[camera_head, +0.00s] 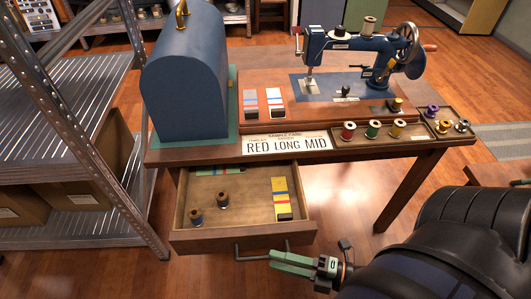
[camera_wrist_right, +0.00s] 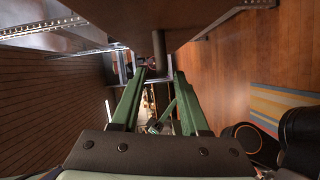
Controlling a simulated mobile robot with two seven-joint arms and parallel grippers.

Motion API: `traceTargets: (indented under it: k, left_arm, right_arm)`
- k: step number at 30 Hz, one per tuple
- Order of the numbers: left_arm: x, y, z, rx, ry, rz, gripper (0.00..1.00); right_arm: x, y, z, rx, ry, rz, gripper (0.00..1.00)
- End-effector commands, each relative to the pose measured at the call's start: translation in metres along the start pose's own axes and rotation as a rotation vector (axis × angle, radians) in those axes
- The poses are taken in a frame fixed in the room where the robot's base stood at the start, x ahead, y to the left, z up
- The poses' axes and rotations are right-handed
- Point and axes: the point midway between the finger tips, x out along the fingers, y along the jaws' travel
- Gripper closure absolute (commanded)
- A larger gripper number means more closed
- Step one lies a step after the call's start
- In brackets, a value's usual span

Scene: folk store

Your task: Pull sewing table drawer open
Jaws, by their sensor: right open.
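The wooden sewing table (camera_head: 400,151) has its drawer (camera_head: 243,237) pulled out toward me, with the inside showing. Thread spools (camera_head: 196,216) and a yellow, red and blue striped card (camera_head: 282,198) lie in it. The dark metal bar handle (camera_head: 262,257) is on the drawer front. My right gripper (camera_head: 271,259) is at the right end of the handle, its green fingers pointing left. In the right wrist view, the fingers (camera_wrist_right: 160,78) are apart, and the handle (camera_wrist_right: 159,52) shows ahead between their tips. I cannot tell whether they touch it. My left gripper is not in view.
A metal shelf (camera_head: 75,110) stands close on the left. The floor before the drawer is clear.

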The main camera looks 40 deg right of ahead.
Motion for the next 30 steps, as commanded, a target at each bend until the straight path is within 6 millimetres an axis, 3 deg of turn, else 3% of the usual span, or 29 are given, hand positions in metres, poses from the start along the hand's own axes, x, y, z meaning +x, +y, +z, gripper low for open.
traceTargets:
  k: [6, 12, 30]
  left_arm:
    - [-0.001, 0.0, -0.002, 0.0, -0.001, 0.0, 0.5]
    - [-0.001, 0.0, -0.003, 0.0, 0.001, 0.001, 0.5]
    - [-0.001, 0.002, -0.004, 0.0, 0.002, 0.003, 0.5]
  right_arm:
    - [-0.048, 0.0, 0.0, 0.001, -0.001, -0.005, 0.55]
    - [-0.072, -0.001, 0.0, 0.0, -0.001, -0.003, 0.55]
    - [-0.077, 0.0, 0.0, -0.001, 0.0, 0.0, 0.55]
